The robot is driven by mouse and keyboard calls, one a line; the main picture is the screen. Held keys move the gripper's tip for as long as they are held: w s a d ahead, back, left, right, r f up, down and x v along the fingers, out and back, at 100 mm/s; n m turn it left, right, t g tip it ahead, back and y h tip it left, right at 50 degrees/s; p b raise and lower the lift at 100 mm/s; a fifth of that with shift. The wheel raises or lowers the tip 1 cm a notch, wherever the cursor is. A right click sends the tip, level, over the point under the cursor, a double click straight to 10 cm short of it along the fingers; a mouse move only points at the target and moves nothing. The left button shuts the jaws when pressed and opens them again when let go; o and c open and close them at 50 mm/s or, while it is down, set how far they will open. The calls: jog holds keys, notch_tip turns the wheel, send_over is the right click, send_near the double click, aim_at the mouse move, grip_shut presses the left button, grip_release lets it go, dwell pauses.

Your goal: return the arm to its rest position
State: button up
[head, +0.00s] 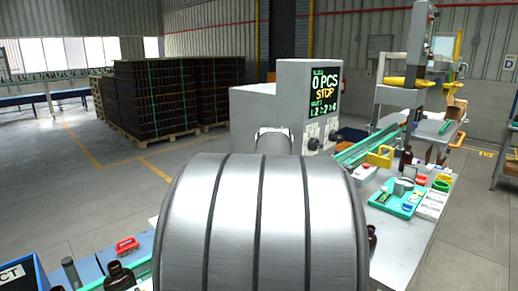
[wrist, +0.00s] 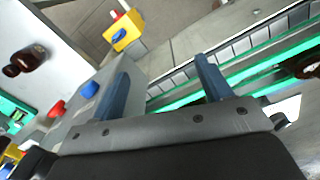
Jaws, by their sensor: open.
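My gripper (wrist: 161,66) shows in the wrist view with its two blue-grey fingers spread wide. Nothing is between them. Green conveyor rails (wrist: 255,72) run beyond and to the right of the fingers, and how far away they are I cannot tell. My gripper cannot be made out in the head view, where the middle foreground is blocked. A dark amber bottle (wrist: 28,60) lies at the left of the wrist view, apart from the fingers. Another amber bottle (wrist: 309,66) is cut off at the right edge.
A grey machine with a display (head: 323,92) stands behind the middle. At right, a bench holds a teal tray (head: 384,207) and a bottle (head: 405,160). Another bottle (head: 119,276) stands at front left beside a red brush-like item (head: 126,246). Stacked crates (head: 160,95) stand far back; the left floor is clear.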

jog(key=shift+w+a+r+n, duration=0.1)
jog(key=shift+w+a+n, duration=0.25)
jog(key=shift+a, duration=0.4)
jog(key=shift+w+a+r+n, duration=0.1)
jog(key=shift+w+a+n, duration=0.1)
jog(key=shift+a+n, duration=0.35)
jog(key=shift+w+a+r+n, duration=0.1)
jog(key=shift+w+a+n, duration=0.15)
jog(key=shift+a, duration=0.65)
jog(key=o, duration=0.6)
jog(key=shift+o, duration=0.2)
jog(key=s+a+r+n, duration=0.7)
jog(key=s+a+n, duration=0.3)
jog(key=a, duration=0.1)
jog(key=s+a+r+n, duration=0.8)
jog(key=s+a+n, duration=0.1)
jog(key=a+n, duration=0.15)
jog(key=shift+m, duration=0.5)
notch_tip(320, 180, down, 10)
jog(key=shift+s+r, duration=0.15)
jog(key=shift+r, duration=0.1)
notch_tip(320, 180, up, 10)
